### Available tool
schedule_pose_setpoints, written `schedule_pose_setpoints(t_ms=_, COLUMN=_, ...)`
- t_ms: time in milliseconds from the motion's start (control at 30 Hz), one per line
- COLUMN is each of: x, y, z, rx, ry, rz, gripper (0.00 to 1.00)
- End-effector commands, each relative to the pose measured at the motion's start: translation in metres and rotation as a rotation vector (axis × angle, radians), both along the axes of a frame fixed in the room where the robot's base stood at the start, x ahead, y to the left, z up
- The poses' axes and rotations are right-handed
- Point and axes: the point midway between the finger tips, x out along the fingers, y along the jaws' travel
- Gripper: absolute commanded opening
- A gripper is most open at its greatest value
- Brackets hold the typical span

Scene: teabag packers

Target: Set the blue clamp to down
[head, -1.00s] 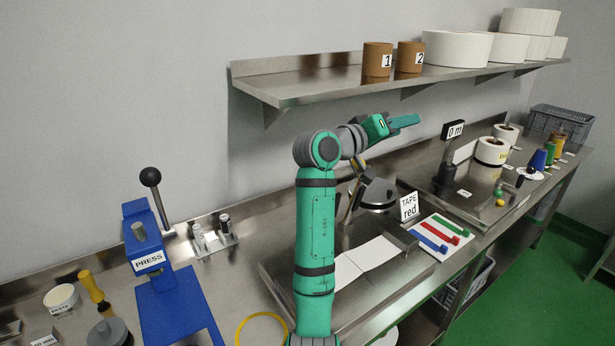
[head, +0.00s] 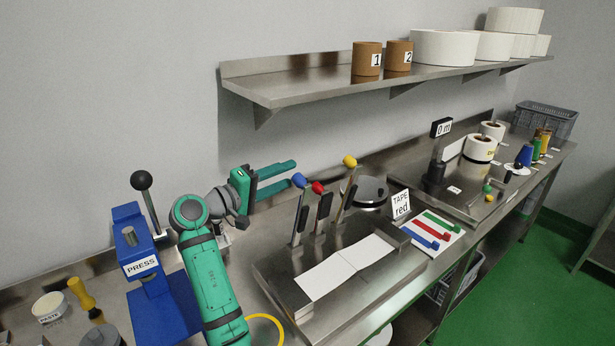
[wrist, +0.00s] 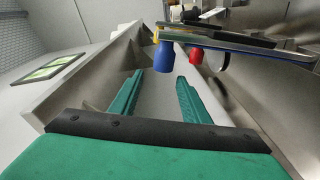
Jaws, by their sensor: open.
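The blue clamp is a lever with a blue knob (head: 299,180), standing up at the left of a row of three on the steel fixture. The red-knobbed lever (head: 318,187) and the yellow-knobbed lever (head: 349,161) stand to its right. My gripper (head: 285,175) is open and empty, with its fingers just left of and behind the blue knob. In the wrist view the blue knob (wrist: 163,57) is beyond the fingertips (wrist: 158,75), apart from them, with the red knob (wrist: 195,55) behind it.
White sheets (head: 345,267) lie on the fixture in front of the levers. The blue press (head: 140,255) with its black-knobbed lever stands left of my arm. A "TAPE red" sign (head: 400,203) stands right, and a shelf (head: 300,85) hangs above.

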Motion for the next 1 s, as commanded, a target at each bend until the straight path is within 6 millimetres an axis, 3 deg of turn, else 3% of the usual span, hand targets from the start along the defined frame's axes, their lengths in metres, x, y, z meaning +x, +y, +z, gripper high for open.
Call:
schedule_pose_setpoints(t_ms=200, x=-0.018, y=-0.003, z=-0.010, rx=-0.032, ry=0.004, rz=-0.088, gripper=0.42)
schedule_pose_setpoints(t_ms=333, x=-0.019, y=-0.008, z=-0.012, rx=-0.041, ry=0.005, rz=-0.112, gripper=0.42)
schedule_pose_setpoints(t_ms=800, x=0.016, y=-0.057, z=-0.012, rx=-0.041, ry=0.004, rz=-0.112, gripper=0.42)
schedule_pose_setpoints(t_ms=1000, x=0.022, y=-0.065, z=-0.011, rx=-0.041, ry=0.004, rz=-0.110, gripper=0.42)
